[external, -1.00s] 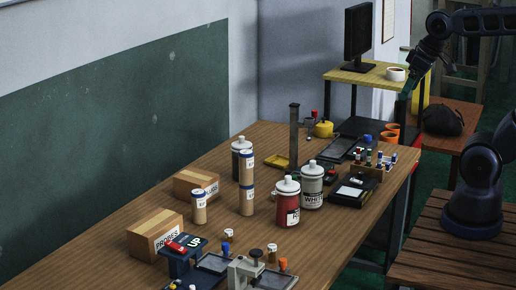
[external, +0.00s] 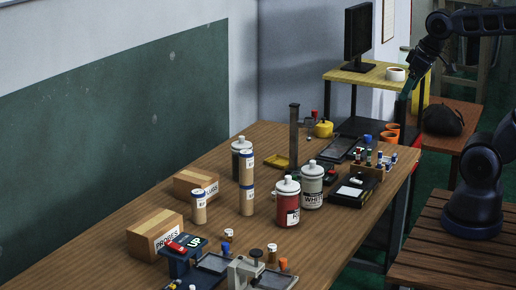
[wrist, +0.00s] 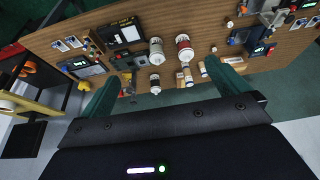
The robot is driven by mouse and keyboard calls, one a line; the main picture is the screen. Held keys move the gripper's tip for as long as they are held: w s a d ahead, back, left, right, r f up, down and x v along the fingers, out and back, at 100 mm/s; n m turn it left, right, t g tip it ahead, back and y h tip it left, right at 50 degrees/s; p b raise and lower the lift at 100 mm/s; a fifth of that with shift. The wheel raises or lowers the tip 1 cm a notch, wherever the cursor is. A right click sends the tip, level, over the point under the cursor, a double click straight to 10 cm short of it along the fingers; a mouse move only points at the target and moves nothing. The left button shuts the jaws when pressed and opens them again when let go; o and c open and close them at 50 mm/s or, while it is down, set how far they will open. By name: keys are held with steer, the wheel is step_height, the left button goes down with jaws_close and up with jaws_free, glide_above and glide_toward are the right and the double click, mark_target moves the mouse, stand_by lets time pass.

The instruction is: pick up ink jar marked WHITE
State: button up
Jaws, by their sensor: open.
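The ink jar marked WHITE (external: 312,190) stands upright on the wooden table, a grey jar with a white lid and pale label. In the wrist view it appears to be the grey jar (wrist: 157,52) near the middle. A red ink jar (external: 287,205) stands close beside it on the left, and also shows in the wrist view (wrist: 184,48). My gripper (wrist: 161,72) is open and empty, its two teal fingers spread wide. In the external view my gripper (external: 408,88) hangs at the upper right, well apart from the jar, by the yellow shelf.
A dark jar (external: 236,162) and cardboard tubes (external: 247,195) stand behind the two jars. A black tray (external: 352,190) and a wooden rack of small bottles (external: 371,170) lie to the right. A metal post (external: 294,135) rises farther back. The left table edge has free room.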

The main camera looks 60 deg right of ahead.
steer(key=shift+c, duration=0.4)
steer(key=shift+c, duration=0.7)
